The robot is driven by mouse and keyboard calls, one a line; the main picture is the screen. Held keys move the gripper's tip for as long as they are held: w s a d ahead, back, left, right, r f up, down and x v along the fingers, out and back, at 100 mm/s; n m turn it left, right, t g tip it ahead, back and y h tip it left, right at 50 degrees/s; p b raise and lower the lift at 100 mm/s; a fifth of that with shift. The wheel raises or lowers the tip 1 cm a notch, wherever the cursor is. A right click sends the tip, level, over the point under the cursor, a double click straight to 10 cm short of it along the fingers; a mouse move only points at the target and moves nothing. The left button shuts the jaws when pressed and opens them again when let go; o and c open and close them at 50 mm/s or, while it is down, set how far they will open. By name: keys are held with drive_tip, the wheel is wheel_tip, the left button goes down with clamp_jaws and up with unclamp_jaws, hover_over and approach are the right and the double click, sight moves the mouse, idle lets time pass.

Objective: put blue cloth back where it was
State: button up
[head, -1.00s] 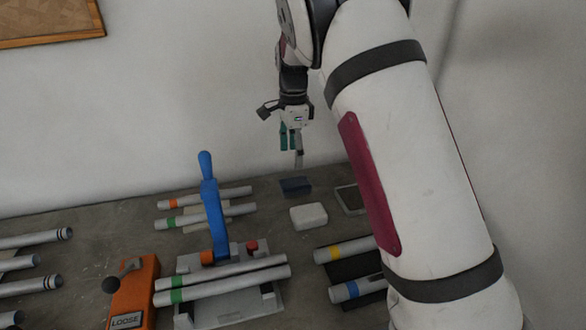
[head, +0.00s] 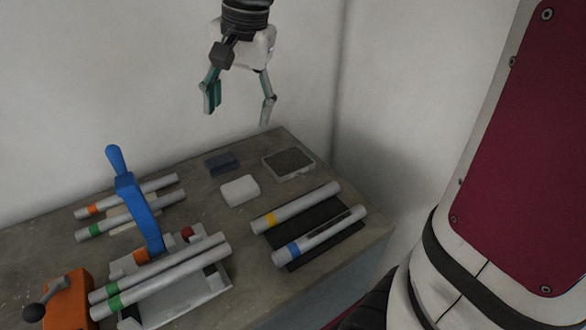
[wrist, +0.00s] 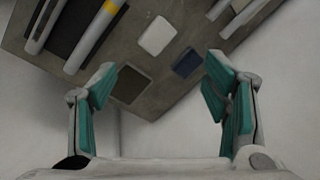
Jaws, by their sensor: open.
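The blue cloth (head: 222,164) is a small dark blue folded block lying flat on the bench, towards its back edge. It also shows in the wrist view (wrist: 187,63), between my fingers and nearer the right one. My gripper (head: 238,112) is open and empty, held in the air above the back of the bench, clear of the cloth. In the wrist view my teal-padded fingers (wrist: 160,82) are spread wide.
A white block (head: 240,191) lies just in front of the cloth, and a dark-topped shallow tray (head: 288,163) to its right. Tubes with yellow and blue bands (head: 305,209) rest on a black mat. A blue upright lever (head: 138,205) stands on the left.

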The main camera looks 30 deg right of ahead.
drive_tip(key=s+f+n+t+h, duration=0.1)
drive_tip(key=s+n, duration=0.8)
drive_tip(key=s, duration=1)
drive_tip(key=shift+f+t, duration=0.55)
drive_tip(key=shift+t, duration=0.35)
